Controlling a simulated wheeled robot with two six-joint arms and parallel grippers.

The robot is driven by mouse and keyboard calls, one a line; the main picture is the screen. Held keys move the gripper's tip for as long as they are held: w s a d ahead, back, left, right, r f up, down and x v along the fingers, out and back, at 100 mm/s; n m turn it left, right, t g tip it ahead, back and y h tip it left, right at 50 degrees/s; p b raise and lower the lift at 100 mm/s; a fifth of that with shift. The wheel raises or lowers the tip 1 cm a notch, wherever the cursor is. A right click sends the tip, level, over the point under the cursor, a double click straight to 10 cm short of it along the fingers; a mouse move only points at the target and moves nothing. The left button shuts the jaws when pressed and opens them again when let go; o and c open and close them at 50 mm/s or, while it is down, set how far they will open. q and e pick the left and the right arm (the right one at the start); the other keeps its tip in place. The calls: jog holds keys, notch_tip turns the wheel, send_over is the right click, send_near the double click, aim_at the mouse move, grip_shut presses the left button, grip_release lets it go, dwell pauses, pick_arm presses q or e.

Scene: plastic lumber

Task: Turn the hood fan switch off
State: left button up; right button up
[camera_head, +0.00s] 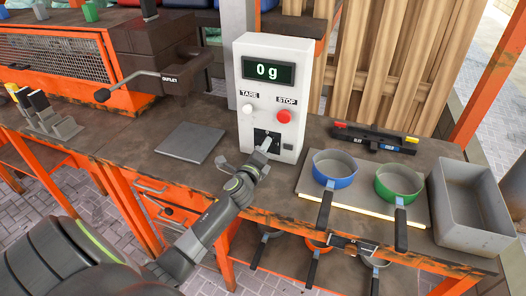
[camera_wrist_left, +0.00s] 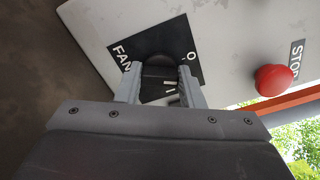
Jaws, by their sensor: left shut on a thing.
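The fan switch is on a black plate (camera_head: 274,137) low on the front of a white control box (camera_head: 300,51). In the left wrist view the plate (camera_wrist_left: 196,65) carries the word FAN and an O mark. A dark knob (camera_wrist_left: 158,72) sits on it. My left gripper (camera_head: 262,148) is at the plate, and in the wrist view its two fingers (camera_wrist_left: 160,80) stand on either side of the knob, shut on it. The fingers and gripper body hide part of the plate, so the switch's exact setting is unclear. My right gripper is not in view.
A red STOP button (camera_head: 284,116) and a white TARE button (camera_head: 248,109) sit above the switch. A grey plate (camera_head: 190,142) lies left of the box. A blue pan (camera_head: 334,180), a green pan (camera_head: 384,187) and a grey bin (camera_head: 455,236) are to the right.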

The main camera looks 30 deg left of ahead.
pick_arm(q)
jog(key=n+b, duration=0.2)
jog(key=n, duration=0.3)
jog(key=shift+f, duration=0.2)
jog(key=shift+n, duration=0.3)
jog(key=o, duration=1)
jog(key=shift+r, duration=0.1)
jog(key=b+v, duration=0.1)
jog(key=v, duration=1.6)
jog(key=shift+s, duration=0.25)
jog(key=shift+a, duration=0.1)
